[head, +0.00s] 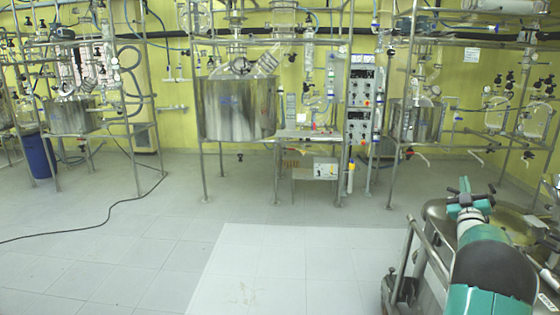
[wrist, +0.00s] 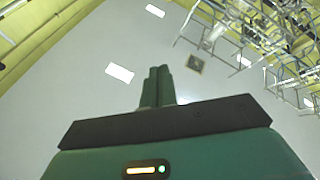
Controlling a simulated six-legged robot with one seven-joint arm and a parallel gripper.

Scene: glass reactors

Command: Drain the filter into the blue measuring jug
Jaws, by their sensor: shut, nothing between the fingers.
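My gripper (wrist: 160,74) shows in the wrist view with its two green fingers together, shut and empty. It points up toward the ceiling, with no task object near its tips. In the head view my teal and black arm fills the lower right corner. Behind it stands a wide, low steel vessel (head: 436,212), partly hidden by the arm. It may be the filter, but I cannot tell for certain. No outlet of it can be made out. I see no blue measuring jug in either view.
A bent metal rail (head: 430,248) stands at the lower right. Steel frames with a large reactor (head: 238,108) and a smaller right reactor (head: 418,122) line the yellow wall. A blue drum (head: 38,156) stands far left. A black cable (head: 75,230) crosses the floor. The centre floor (head: 280,260) is clear.

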